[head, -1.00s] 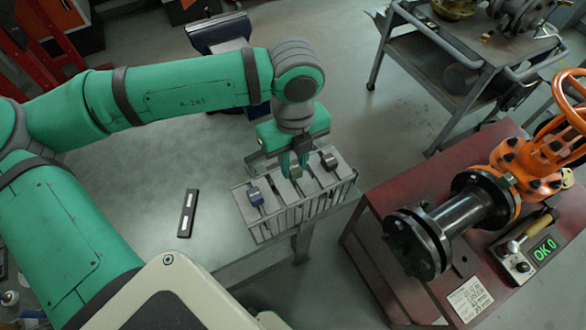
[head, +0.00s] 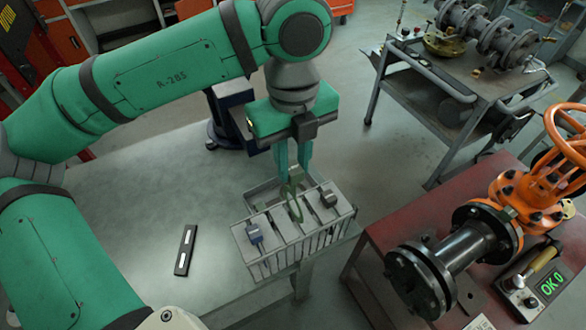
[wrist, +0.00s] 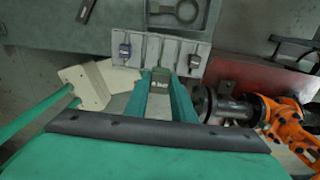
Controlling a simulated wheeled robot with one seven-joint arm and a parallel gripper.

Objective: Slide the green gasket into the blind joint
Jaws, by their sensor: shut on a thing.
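My gripper (head: 293,165) is shut on the green gasket (head: 285,192), a thin ring hanging below the fingertips. The gasket stands edge-up over a middle slot of the grey rack (head: 283,254). In the wrist view the fingertips (wrist: 162,84) hold a green piece above the rack (wrist: 198,47). The blind joint (head: 413,285) is the pair of black flanges at the near left end of the pipe, right of the rack. Its gap is hard to make out.
Blue-tabbed (head: 254,234) and dark-tabbed (head: 328,198) gaskets stand in the rack. A black level (head: 186,250) lies on the metal table. The orange valve (head: 535,190) and a control box reading OK 0 (head: 545,285) are on the red bench. A cart stands behind.

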